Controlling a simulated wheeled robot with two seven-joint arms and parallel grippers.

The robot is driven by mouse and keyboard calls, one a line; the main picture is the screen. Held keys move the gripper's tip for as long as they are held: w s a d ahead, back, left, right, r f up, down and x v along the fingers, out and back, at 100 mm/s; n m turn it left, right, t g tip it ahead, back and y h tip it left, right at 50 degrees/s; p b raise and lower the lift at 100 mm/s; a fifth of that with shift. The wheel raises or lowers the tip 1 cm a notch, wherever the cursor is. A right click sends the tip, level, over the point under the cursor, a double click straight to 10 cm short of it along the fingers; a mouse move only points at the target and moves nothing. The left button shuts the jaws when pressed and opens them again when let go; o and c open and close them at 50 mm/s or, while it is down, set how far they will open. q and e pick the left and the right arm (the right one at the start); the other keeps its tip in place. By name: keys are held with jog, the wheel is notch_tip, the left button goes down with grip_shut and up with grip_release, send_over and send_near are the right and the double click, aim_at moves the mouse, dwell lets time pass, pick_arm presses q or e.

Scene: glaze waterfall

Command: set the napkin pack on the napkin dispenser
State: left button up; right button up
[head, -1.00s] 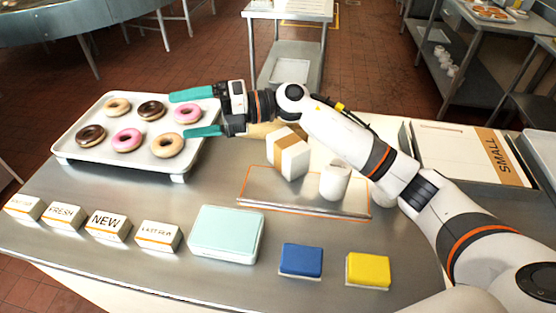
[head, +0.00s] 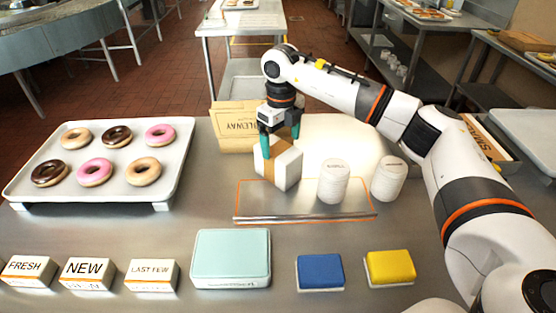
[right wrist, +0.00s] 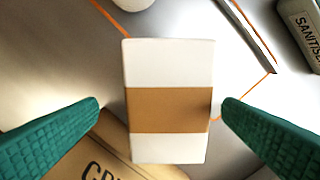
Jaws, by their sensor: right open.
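The napkin pack (head: 287,171), a white block with a brown band, stands on the steel counter right of the donut tray. It also fills the middle of the right wrist view (right wrist: 168,62). My right gripper (head: 280,138) is above it, pointing down, with teal fingers open. In the right wrist view the fingers (right wrist: 160,103) lie on either side of the pack, with gaps visible. A low, shiny metal piece within an orange outline (head: 290,207) lies just in front of the pack; it may be the napkin dispenser, but I cannot tell. My left gripper is not in view.
White cup-like cylinders (head: 333,183) stand right of the pack. A kraft bag (head: 232,128) is behind it. A donut tray (head: 180,160) is at left. A pale blue box (head: 231,258), blue sponge (head: 320,271), yellow sponge (head: 389,266) and label blocks (head: 88,272) line the front.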

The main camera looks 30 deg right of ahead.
aim_at(278, 157)
jog(key=shift+f, duration=0.85)
jog(key=f, duration=0.1)
jog(key=f+p, duration=0.2)
jog(key=f, duration=0.1)
jog(key=shift+a+f, duration=0.1)
jog(key=shift+a, duration=0.25)
jog(key=shift+f, duration=0.6)
jog(key=c, duration=1.2)
